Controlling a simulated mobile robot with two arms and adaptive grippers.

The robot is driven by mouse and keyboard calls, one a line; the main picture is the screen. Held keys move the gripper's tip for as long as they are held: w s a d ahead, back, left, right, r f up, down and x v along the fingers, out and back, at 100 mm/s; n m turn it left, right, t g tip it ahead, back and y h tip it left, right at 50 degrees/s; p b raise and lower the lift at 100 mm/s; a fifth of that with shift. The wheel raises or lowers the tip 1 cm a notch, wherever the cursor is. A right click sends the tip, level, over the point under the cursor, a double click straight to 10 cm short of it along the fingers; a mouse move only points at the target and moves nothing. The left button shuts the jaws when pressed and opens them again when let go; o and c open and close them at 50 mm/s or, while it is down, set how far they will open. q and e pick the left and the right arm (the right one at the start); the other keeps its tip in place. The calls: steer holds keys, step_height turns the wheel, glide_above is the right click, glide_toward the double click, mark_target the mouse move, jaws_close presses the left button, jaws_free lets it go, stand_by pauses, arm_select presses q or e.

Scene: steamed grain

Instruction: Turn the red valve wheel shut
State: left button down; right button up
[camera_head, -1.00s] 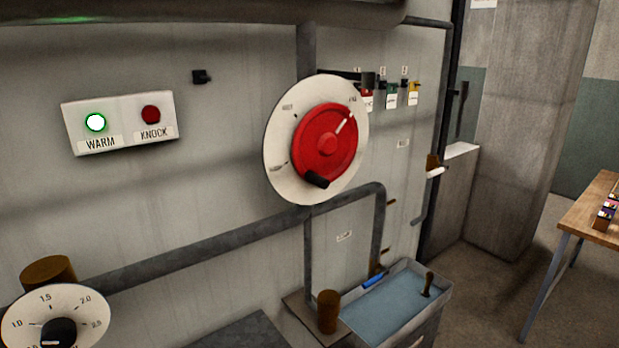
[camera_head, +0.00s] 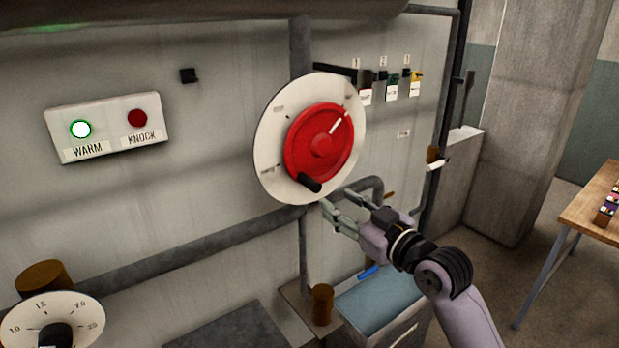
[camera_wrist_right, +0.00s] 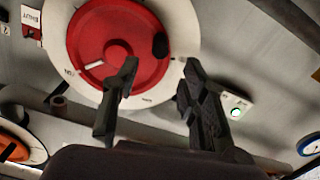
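The red valve wheel (camera_head: 319,146) sits on a round white dial plate (camera_head: 270,150) on the grey wall. A white line on the wheel points to the upper right, and a black handle (camera_head: 310,183) sticks out at its lower left. My right gripper (camera_head: 335,209) is just below and right of the handle, with its fingers apart. In the right wrist view the wheel (camera_wrist_right: 90,50) and black handle (camera_wrist_right: 160,45) show beyond the open fingers (camera_wrist_right: 160,75), with nothing between the fingertips. My left gripper is not in view.
A sign box (camera_head: 107,127) has a lit WARM lamp and a dark red KNOCK lamp. A pipe (camera_head: 190,253) runs below the dial. A water basin (camera_head: 370,305) lies below my right arm. A gauge (camera_head: 85,314) is at lower left.

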mark_target(309, 183)
steer(key=p+x, duration=0.2)
steer(key=x, duration=0.8)
steer(key=shift+r, duration=0.1)
steer(key=shift+w+a, duration=0.45)
steer(key=shift+w, duration=0.1)
steer(key=shift+c, duration=0.6)
jaws_close()
